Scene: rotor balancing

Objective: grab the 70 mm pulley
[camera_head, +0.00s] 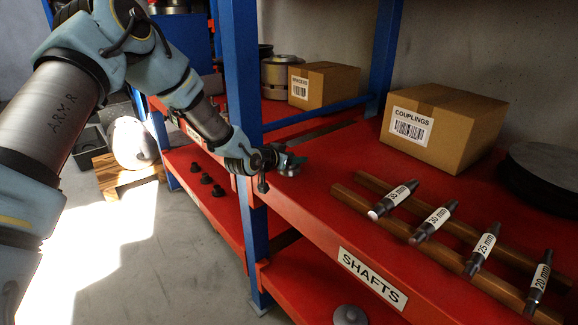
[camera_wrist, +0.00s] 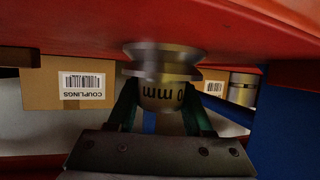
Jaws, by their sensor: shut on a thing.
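The pulley (camera_wrist: 162,62) is a grey metal grooved wheel with a hub. In the wrist view its hub carries a label ending in "0 mm"; the first digit is hidden. My gripper (camera_wrist: 163,95) is shut on the hub, one green finger on each side. In the head view my gripper (camera_head: 277,161) is beside the blue post, at the left end of the red shafts shelf, and the pulley (camera_head: 290,168) shows as a small grey shape at its tip. I cannot tell whether the pulley touches the shelf.
A blue post (camera_head: 245,130) stands close by my wrist. Labelled shafts (camera_head: 394,199) lie across wooden rails on the red shelf (camera_head: 330,225). A couplings box (camera_head: 440,128) sits behind. Another carton (camera_head: 322,86) and a metal cylinder (camera_head: 283,75) stand on the far bay.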

